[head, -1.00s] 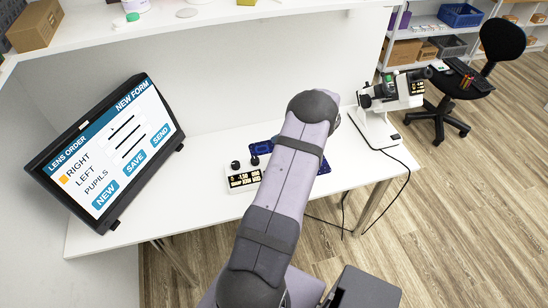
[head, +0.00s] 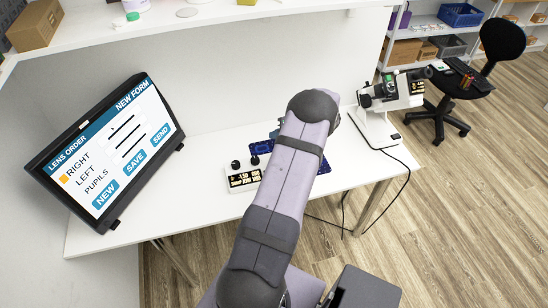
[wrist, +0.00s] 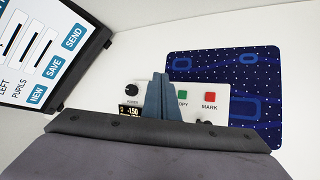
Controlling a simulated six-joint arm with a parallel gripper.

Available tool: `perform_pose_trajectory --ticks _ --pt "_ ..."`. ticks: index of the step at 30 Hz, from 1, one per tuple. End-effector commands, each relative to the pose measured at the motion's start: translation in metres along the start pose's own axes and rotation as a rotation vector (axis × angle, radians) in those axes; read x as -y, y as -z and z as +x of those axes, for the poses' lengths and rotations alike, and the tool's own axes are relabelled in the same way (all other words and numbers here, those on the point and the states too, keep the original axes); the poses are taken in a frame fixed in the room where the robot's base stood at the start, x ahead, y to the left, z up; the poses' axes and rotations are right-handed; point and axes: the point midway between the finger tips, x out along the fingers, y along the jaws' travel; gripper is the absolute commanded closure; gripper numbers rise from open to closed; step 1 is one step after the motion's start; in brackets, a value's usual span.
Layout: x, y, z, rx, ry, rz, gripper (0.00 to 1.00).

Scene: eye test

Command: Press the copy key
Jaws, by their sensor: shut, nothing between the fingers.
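The copy key is a small green button (wrist: 182,93) on a white control box (wrist: 220,90) in the wrist view. Its label is partly hidden by my gripper (wrist: 158,76), so only its last letters show. My gripper's blue-grey fingers are shut and empty, just left of the green key in the picture, over the middle of the box. I cannot tell whether they touch the box. A red MARK key (wrist: 210,97) is to the right, a black power knob (wrist: 132,89) to the left.
A dark blue patterned mat (wrist: 230,65) lies behind and beside the box. A tilted screen (head: 61,166) with an order form stands at the left of the white table (head: 205,200). A white instrument (head: 374,127) stands at the right end. A shelf (head: 215,15) hangs above.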

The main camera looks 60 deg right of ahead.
Motion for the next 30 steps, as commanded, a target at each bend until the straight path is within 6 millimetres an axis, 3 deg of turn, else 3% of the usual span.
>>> perform_pose_trajectory --ticks 8,30 --pt "0.006 0.006 0.009 0.0 0.0 -0.001 1.0" --pt "0.043 0.043 0.059 0.0 0.0 -0.001 1.0"
